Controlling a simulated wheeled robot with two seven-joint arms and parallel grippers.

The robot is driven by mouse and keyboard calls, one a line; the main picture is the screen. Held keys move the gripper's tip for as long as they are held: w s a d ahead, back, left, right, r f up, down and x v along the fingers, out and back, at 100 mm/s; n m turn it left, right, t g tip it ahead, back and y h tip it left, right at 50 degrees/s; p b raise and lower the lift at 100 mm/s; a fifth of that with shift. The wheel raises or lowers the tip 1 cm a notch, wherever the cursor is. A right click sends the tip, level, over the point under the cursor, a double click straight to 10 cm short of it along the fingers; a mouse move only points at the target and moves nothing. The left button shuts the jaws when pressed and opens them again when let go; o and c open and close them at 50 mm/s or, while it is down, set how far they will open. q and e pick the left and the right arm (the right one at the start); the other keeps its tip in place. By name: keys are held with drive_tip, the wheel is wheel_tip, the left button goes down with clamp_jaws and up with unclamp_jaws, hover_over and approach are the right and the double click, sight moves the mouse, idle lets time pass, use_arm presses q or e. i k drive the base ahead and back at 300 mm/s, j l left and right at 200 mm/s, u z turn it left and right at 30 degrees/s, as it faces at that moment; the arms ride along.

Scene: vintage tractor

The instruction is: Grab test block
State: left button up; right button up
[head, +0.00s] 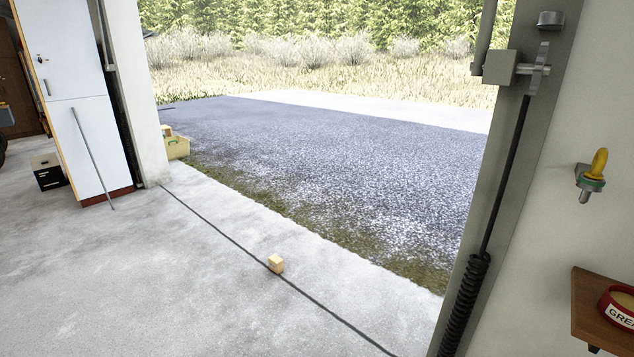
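A small light wooden block (276,263) sits on the concrete floor in the head view, a little below the middle of the picture. It rests on or right beside a dark line in the floor, near the open doorway. It stands apart from other objects. Neither of my grippers shows in this view.
A white cabinet (75,95) and a black box (47,172) stand at left. A yellowish crate (178,147) is by the left door post. A door frame with a spring (465,305) and a shelf with a red grease tin (617,307) are at right. Floor around the block is clear.

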sight(276, 264)
drive_tip(key=i, duration=2.15)
